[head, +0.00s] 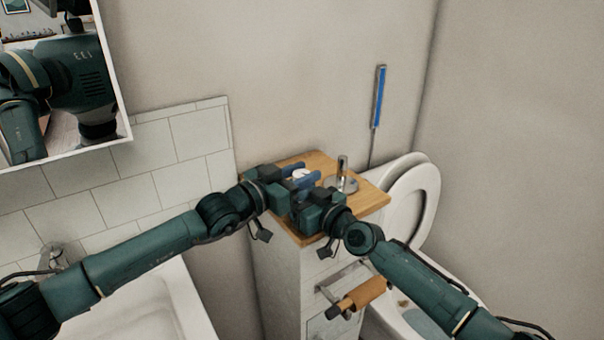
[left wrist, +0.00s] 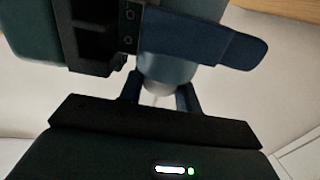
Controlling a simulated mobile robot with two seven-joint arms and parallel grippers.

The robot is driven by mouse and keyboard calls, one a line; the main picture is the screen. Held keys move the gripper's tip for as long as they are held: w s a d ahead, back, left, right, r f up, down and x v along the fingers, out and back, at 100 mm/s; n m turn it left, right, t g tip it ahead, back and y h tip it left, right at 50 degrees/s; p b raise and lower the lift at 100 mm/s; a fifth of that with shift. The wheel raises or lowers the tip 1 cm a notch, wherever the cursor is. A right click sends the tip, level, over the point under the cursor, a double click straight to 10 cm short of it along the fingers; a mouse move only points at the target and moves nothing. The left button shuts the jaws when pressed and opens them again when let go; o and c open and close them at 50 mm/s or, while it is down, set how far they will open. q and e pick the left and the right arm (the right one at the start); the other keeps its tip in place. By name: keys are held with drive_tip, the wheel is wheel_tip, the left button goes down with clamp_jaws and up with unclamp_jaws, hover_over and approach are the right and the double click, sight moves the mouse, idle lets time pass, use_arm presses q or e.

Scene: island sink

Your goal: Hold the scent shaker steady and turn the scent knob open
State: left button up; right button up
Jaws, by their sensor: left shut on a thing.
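The scent shaker (head: 301,173) stands over the wooden top of the narrow cabinet. In the head view only a small pale part of it shows among the blue fingers. In the left wrist view its grey-blue body (left wrist: 165,72) sits between the two fingers of my left gripper (left wrist: 160,97), which is shut on it. My left gripper (head: 288,170) comes in from the left. My right gripper (head: 304,184) is close beside it, and one of its blue fingers crosses in front of the shaker in the left wrist view. The scent knob is hidden, and the right jaw gap is unclear.
A chrome piece on a round base (head: 342,182) stands right of the grippers on the wooden top (head: 372,196). A toilet (head: 418,195) is to the right, a basin (head: 150,305) to the lower left.

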use_arm(q)
drive_tip(key=shift+s+d, duration=0.15)
drive_tip(key=o, duration=1)
drive_tip(key=shift+a, duration=0.2)
drive_tip(key=v, duration=1.1)
drive_tip(key=shift+s+a, duration=0.3)
